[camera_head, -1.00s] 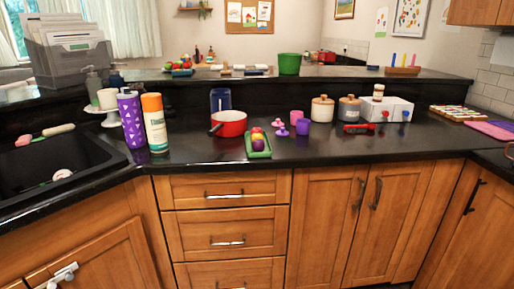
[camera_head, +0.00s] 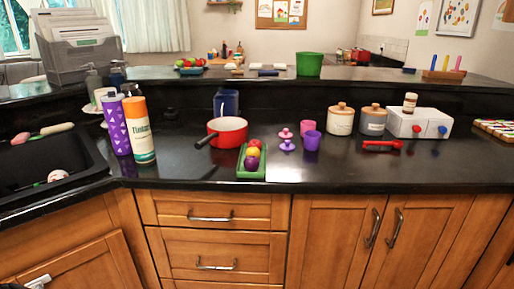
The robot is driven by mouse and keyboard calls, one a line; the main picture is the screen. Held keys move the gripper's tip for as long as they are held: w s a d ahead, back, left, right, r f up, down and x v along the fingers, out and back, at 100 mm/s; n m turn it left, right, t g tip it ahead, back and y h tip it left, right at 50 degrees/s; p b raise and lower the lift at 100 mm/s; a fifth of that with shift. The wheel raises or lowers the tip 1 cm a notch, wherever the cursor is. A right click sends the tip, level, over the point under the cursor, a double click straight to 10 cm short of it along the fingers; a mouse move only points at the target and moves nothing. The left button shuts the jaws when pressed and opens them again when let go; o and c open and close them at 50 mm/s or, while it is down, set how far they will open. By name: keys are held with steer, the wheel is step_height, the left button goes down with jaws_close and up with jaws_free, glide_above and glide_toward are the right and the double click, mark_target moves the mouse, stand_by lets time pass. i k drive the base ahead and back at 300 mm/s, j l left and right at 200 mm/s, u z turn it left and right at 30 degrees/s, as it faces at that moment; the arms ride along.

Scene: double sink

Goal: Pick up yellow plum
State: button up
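A small yellow fruit, which looks like the yellow plum (camera_head: 252,153), lies in the middle of a narrow green tray (camera_head: 243,176) on the black counter. A red fruit (camera_head: 255,144) lies behind it and a dark purple fruit (camera_head: 251,163) lies in front of it, close together in a row. The tray is near the counter's front edge. My gripper is not in view.
A red pot (camera_head: 229,131) stands left of the tray, its dark handle pointing left. Pink and purple cups (camera_head: 312,141) stand to the right. A purple tumbler (camera_head: 116,126) and white-orange bottle (camera_head: 139,130) stand near the sink (camera_head: 82,170). The counter right of the tray's front is clear.

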mark_target(251, 151)
steer(key=i+l+u, duration=0.1)
steer(key=l, duration=0.25)
steer(key=i+l+u, duration=0.1)
steer(key=i+l, duration=0.15)
steer(key=i+l+u, duration=0.1)
steer(key=l, duration=0.35)
steer(key=i+l+u, duration=0.1)
steer(key=l, duration=0.3)
steer(key=i+l+u, duration=0.1)
steer(key=l, duration=0.25)
steer(key=i+l+u, duration=0.1)
steer(key=l, duration=0.3)
steer(key=i, duration=0.1)
